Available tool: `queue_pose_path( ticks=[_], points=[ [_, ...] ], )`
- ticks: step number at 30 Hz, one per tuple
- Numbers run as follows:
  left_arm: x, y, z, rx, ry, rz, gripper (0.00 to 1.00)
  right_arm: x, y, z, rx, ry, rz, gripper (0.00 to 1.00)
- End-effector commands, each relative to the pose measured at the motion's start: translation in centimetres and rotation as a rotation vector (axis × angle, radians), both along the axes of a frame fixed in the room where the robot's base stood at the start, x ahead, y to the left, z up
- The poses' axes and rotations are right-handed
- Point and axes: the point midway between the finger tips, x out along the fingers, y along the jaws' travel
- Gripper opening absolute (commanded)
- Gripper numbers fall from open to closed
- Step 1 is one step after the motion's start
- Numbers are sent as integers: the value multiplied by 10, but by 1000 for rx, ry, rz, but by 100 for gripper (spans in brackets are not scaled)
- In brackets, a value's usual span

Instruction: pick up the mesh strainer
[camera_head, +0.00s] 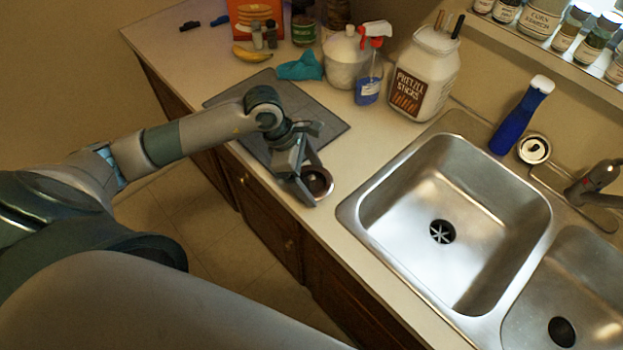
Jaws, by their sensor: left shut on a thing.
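The mesh strainer (319,182) shows as a small round, dark bowl with a pale metal rim on the counter side, near the front edge, left of the sink. My left gripper (309,187) is shut on it, with its fingers at the strainer's left side. The fingers and wrist hide part of the strainer. I cannot tell whether it rests on the counter or is slightly above it. My right gripper is not in view.
A dark grey mat (318,116) lies under my left forearm. A spray bottle (369,75), a pretzel jar (426,72), a white tub (345,60) and a teal cloth (300,67) stand behind.

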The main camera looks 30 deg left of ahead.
Motion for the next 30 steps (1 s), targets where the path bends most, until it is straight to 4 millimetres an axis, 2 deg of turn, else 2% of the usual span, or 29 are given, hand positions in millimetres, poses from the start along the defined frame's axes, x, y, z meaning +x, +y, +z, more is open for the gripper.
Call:
queue_pose_path(
  ticks=[5,12,21,30],
  points=[
    [1,0,8,0,-3,-1,59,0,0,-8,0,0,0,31],
    [1,0,37,0,-7,-3,59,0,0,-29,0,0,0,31],
    [-4,-57,70,-4,-7,-8,59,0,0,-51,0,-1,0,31],
    [-8,-100,97,-2,-4,-4,59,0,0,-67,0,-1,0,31]
  ],
)
